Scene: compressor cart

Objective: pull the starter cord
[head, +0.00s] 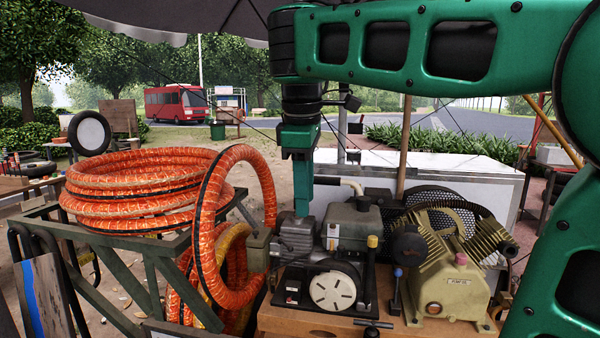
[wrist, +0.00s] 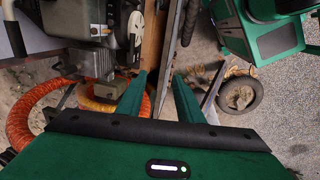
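The small engine (head: 318,250) sits on the wooden cart top, with a white slotted starter disc (head: 332,290) on its front. A black T-shaped handle (head: 373,324), which looks like the cord's grip, is at the cart's front edge, right of the disc. No cord is clearly visible. My gripper (head: 302,212) points down and overlaps the engine's upper left in the head view. In the wrist view its two green fingers (wrist: 163,76) are apart with nothing between them. The engine (wrist: 98,65) and disc (wrist: 136,30) lie left of the fingers there.
A yellowish compressor pump (head: 450,285) stands right of the engine. Orange hose coils (head: 140,185) lie on a metal rack at left, with one loop (head: 210,230) hanging close to the engine. In the wrist view, a wheel (wrist: 240,95) rests on the ground.

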